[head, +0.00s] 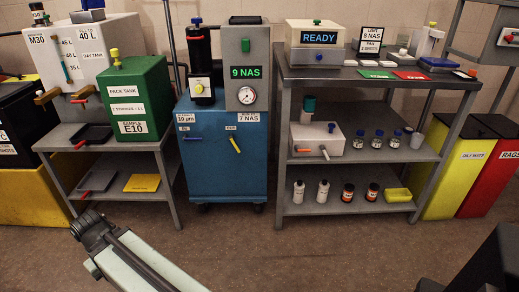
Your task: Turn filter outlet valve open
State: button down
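The filter cart is a blue cabinet (224,172) in the middle of the head view. The lever slants from upper left to lower right. A small blue lever (192,138) lies roughly level below the IN label on the left. My arm reaches in from the bottom edge, and its dark end (92,229) is at lower left, well apart from the yellow lever. I cannot make out gripper fingers or their opening.
The cart's top holds a black filter canister (201,65) and a grey panel reading 9 NAS (246,72). A green pack tank (136,100) stands on a bench at left. A metal shelf (380,92) stands at right. The floor (270,250) before the cart is clear.

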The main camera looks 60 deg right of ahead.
aim_at(231, 135)
jog(key=z, duration=0.9)
jog(key=i, duration=0.75)
jog(key=u, duration=0.3)
